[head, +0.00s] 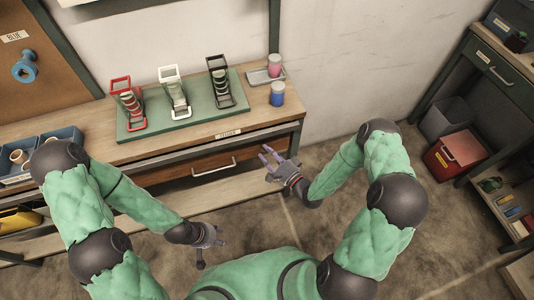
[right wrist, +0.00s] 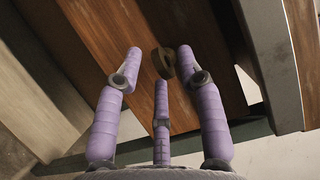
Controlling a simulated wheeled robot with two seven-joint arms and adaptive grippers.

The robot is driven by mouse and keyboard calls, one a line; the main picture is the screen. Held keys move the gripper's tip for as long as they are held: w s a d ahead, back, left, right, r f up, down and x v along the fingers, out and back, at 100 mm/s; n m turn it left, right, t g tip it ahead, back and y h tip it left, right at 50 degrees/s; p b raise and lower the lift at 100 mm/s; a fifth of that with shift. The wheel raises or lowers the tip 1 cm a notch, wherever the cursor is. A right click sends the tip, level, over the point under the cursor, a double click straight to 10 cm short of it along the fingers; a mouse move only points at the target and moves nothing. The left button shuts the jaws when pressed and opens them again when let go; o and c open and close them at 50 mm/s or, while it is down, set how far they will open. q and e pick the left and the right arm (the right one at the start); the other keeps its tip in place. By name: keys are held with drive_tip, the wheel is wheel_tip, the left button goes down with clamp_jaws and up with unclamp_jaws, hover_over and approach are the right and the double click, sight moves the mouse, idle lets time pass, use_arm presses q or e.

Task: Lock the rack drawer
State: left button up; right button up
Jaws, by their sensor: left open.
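A wooden drawer front (head: 183,176) with a pale bar handle (head: 214,168) sits under the workbench top and looks closed. A small dark brass-coloured lock or knob (right wrist: 164,62) shows on brown wood in the right wrist view; its turned position is unclear. My right gripper (head: 270,157) is at the drawer's right end, with its purple fingers spread. In the right wrist view, the fingers (right wrist: 160,58) are around the knob's sides, apart from each other; contact cannot be told. My left gripper (head: 215,238) is open and empty, low in front of the bench.
On the bench, a green base (head: 190,122) holds red, white and black racks. A blue jar (head: 277,94) and a pink jar (head: 274,65) stand to their right. A dark cabinet (head: 490,65) with another drawer and a red box (head: 455,155) are at the right.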

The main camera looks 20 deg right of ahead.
drive_tip(key=shift+w+a, duration=0.2)
drive_tip(key=shift+w, duration=0.2)
clamp_jaws()
drive_tip(key=shift+n, duration=0.3)
drive_tip(key=n+g+h+p, duration=0.1)
drive_tip(key=n+h+p, duration=0.1)
drive_tip(key=n, duration=0.2)
drive_tip(key=n+g+h+p, duration=0.1)
drive_tip(key=n+h+p, duration=0.1)
drive_tip(key=n, duration=0.2)
drive_tip(key=n+g+h+p, duration=0.1)
drive_tip(key=n+h+p, duration=0.1)
drive_tip(key=n, duration=0.2)
drive_tip(key=shift+a+r+n+h, duration=0.1)
drive_tip(key=shift+r+n+h, duration=0.2)
drive_tip(key=shift+r+n, duration=0.1)
idle(0.6)
